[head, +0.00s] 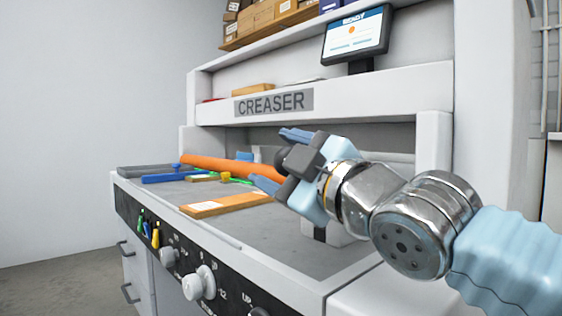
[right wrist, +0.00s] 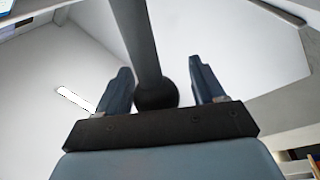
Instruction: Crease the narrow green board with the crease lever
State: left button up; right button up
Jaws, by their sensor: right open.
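My right gripper (head: 280,159) is open, in front of the creaser's opening. A dark ball knob on a grey rod lies between its two blue fingers in the right wrist view (right wrist: 154,97); the fingers show gaps on both sides of it. The rod looks like the crease lever, but its base is hidden. A small green piece (head: 232,180) lies on the creaser's grey bed, beside the orange bar; I cannot tell whether it is the narrow green board. My left gripper is not in view.
The creaser's sign panel (head: 274,102) runs above the bed. An orange bar (head: 215,166), a blue bar (head: 170,178) and a flat orange piece (head: 226,204) lie on the bed. Knobs (head: 200,283) stick out in front. A screen (head: 356,35) stands above. The bed's front right is bare.

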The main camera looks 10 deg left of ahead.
jog(key=shift+d+r, duration=0.1)
jog(key=shift+s+d+p, duration=0.15)
jog(key=shift+p, duration=0.15)
jog(key=p+v, duration=0.4)
jog(key=v, duration=0.9)
jog(key=shift+f, duration=0.25)
jog(key=shift+d, duration=0.15)
